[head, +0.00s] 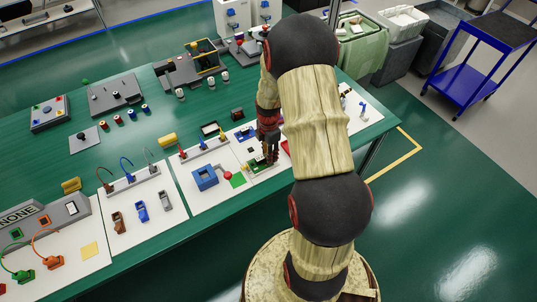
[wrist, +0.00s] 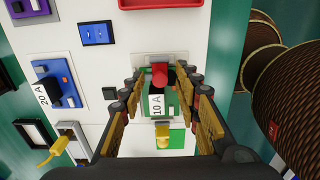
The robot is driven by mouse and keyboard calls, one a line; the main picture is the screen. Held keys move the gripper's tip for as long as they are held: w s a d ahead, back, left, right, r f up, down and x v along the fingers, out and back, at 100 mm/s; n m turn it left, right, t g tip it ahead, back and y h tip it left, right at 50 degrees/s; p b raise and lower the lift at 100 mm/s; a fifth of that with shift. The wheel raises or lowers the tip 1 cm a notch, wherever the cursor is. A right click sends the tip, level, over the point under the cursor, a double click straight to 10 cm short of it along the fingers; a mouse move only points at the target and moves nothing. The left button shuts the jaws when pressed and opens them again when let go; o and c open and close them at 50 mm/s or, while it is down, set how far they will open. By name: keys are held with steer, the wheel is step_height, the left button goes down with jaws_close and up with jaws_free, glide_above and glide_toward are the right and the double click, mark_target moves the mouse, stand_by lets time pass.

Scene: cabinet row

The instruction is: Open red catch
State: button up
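The red catch (wrist: 160,73) sits at the far end of a green unit (wrist: 172,106) that carries a black part and a white "10 A" label (wrist: 157,105). In the wrist view my gripper (wrist: 160,82) is open, its fingers to the left and right of the catch with gaps on both sides. I cannot tell how far above the catch the fingertips are. In the head view my gripper (head: 268,152) points down over the green unit (head: 258,167), and the catch cannot be made out there.
A blue unit (wrist: 58,82) labelled "20 A" lies left in the wrist view, with a blue switch plate (wrist: 96,33) above. A yellow part (wrist: 162,132) is below the green unit. A red tray (wrist: 160,3) is at the top edge.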

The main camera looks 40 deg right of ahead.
steer(key=shift+c, duration=1.4)
jaws_close()
